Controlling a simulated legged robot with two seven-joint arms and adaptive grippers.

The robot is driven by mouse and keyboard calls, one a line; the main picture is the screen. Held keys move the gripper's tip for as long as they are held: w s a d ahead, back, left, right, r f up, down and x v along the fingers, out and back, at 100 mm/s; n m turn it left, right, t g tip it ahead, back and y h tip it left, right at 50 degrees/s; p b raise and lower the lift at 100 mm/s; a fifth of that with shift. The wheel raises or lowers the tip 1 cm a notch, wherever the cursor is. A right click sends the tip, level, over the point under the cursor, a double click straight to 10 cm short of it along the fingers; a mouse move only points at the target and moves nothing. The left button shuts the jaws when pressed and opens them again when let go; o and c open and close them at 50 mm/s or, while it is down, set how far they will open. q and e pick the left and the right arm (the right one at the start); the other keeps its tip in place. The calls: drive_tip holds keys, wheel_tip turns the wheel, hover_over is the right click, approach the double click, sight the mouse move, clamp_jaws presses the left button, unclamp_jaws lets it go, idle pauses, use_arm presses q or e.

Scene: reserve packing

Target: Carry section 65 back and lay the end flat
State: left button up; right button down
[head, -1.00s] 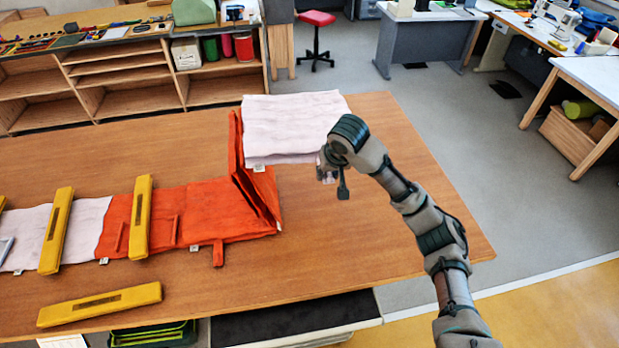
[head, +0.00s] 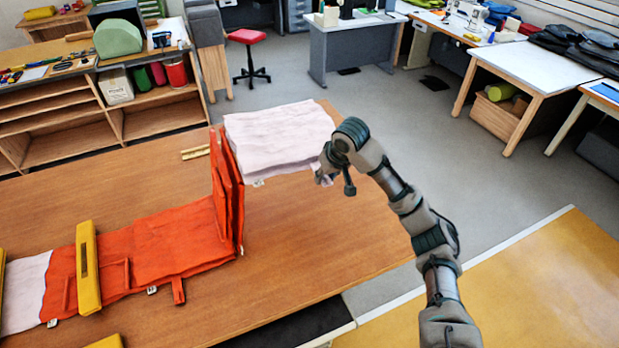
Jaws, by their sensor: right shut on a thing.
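A long folded fabric strip lies on the wooden table (head: 330,240), with orange sections (head: 165,245) and a pale pink section (head: 24,290) at the left. Part of the orange fabric (head: 228,195) stands up as a steep fold. From its top a pale pink end section (head: 278,135) stretches to the right, raised above the table. My right gripper (head: 328,172) is at the right edge of this pale section and is shut on it; the fingers are partly hidden by the wrist. I cannot read a section number. My left gripper is not in view.
A yellow bar (head: 88,268) lies across the orange fabric, and another (head: 105,342) shows at the bottom edge. A small yellowish piece (head: 195,152) lies behind the fold. Shelves (head: 60,130) stand beyond the table. The table's right part is bare.

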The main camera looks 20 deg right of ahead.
drive_tip(key=d, duration=0.3)
drive_tip(key=b, duration=0.5)
hover_over(375, 223)
drive_tip(key=s, duration=0.1)
wheel_tip(375, 223, down, 26)
wheel_tip(375, 223, down, 8)
drive_tip(key=b, duration=0.3)
drive_tip(key=shift+s+d, duration=0.1)
drive_tip(key=shift+s, duration=0.05)
drive_tip(key=c, duration=0.7)
unclamp_jaws()
